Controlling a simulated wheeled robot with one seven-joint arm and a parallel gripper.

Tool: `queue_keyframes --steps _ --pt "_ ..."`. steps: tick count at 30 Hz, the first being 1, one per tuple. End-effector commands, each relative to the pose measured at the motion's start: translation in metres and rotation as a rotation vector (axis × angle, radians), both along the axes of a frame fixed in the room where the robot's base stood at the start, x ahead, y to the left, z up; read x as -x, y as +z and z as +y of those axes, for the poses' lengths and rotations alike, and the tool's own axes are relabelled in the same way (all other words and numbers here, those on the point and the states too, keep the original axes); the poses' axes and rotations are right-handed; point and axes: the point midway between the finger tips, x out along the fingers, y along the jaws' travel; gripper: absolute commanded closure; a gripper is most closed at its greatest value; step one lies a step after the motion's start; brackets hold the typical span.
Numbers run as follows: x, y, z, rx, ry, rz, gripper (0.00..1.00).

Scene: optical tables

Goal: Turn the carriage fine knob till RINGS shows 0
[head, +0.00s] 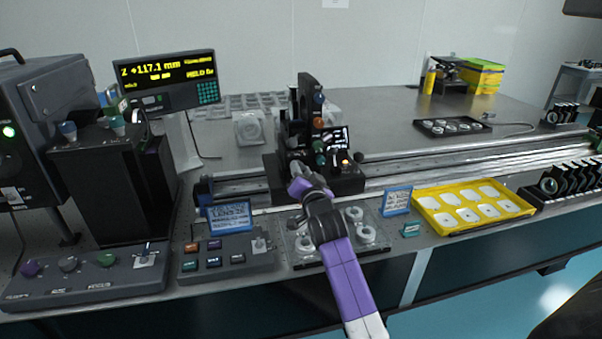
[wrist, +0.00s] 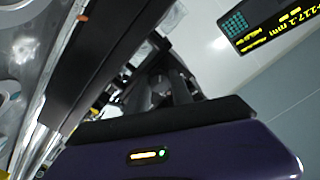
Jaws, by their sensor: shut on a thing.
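The black carriage (head: 352,180) stands on the long rails in the middle of the bench, with coloured knobs on its upright and a small lit screen (head: 333,139). My gripper (head: 297,186) reaches its front left side. In the wrist view my gripper (wrist: 170,92) has its fingers closed around a small dark knob (wrist: 158,84), which I take to be the carriage fine knob; the fingers hide most of it. The display (head: 167,79) reads Z +117.1 mm, with smaller lines too blurred to read. I cannot make out a RINGS value on either screen.
A button box (head: 227,262) and a blue-framed card (head: 229,217) are left of my arm. A tray of round parts (head: 375,250) lies under and beside it. A yellow tray (head: 472,208) is at right. The rails (head: 440,164) continue right.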

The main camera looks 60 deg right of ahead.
Motion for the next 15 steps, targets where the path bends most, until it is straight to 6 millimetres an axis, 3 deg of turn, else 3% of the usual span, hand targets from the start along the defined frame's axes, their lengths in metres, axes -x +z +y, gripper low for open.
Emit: queue_keyframes --steps 8,9,12,15 --pt "-0.0025 0.0002 0.0024 0.000 0.006 -0.001 1.00" --pt "-0.0026 0.0002 0.0025 0.000 0.006 -0.001 0.71" --pt "-0.0024 0.0001 0.0023 0.000 0.005 0.000 0.52" --pt "-0.0018 0.0002 0.0016 0.000 0.004 0.000 0.51"
